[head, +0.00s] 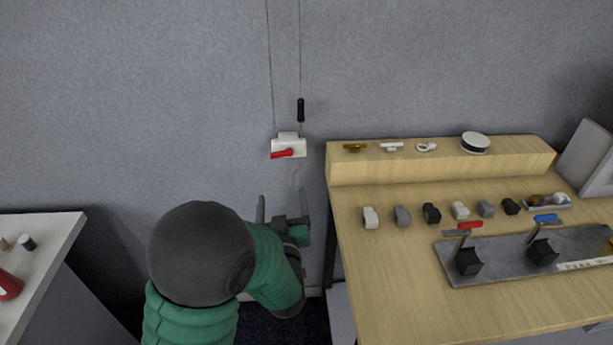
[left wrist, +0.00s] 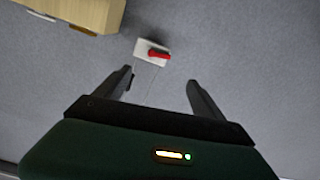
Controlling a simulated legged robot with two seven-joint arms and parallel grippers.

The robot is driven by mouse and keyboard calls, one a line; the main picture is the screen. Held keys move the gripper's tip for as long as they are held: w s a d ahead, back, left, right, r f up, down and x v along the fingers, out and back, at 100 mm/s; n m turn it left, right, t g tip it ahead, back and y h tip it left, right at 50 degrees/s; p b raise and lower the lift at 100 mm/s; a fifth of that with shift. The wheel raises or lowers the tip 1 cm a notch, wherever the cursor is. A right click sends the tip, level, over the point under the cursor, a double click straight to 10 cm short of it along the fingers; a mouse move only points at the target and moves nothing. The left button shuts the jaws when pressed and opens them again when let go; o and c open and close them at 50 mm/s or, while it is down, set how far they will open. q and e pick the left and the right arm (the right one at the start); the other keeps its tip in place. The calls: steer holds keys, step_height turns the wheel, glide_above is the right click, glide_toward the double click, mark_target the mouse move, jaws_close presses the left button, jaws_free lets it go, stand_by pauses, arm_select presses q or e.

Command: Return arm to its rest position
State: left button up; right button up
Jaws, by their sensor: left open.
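My left arm comes in from the bottom of the head view, green with a dark grey joint. My left gripper (head: 283,208) is in the gap between the two tables, in front of the grey wall. Its jaws are open, and nothing shows between the fingers in the left wrist view (left wrist: 158,90). A white wall box with a red lever (head: 288,147) is above the gripper in the head view. The box also shows beyond the fingers in the left wrist view (left wrist: 146,48), apart from them. My right gripper is not in view.
A wooden table (head: 385,290) stands at the right, its left edge close to my gripper. It bears a raised shelf (head: 440,166), a row of small blocks and a grey tray (head: 500,265) with levers. A white table (head: 50,240) stands at the left. A black-handled cord (head: 300,110) hangs above the box.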

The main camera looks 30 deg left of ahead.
arm_select(q)
steer(key=s+d+f+m+g+h+p, duration=0.2)
steer(key=d+f+m+g+h+p, duration=0.15)
steer(key=d+h+p, duration=0.45)
steer(key=s+d+m+g+p, duration=0.1)
steer(key=s+g, duration=0.3)
steer(key=s, duration=0.4)
steer(key=s+d+m+g+h+p, duration=0.1)
steer(key=s+d+m+g+p, duration=0.1)
steer(key=s+g, duration=0.3)
steer(key=s+d+f+m, duration=0.1)
steer(key=s, duration=0.2)
steer(key=shift+s+d+m+h, duration=0.25)
steer(key=shift+m+h, duration=0.05)
steer(key=shift+m, duration=0.05)
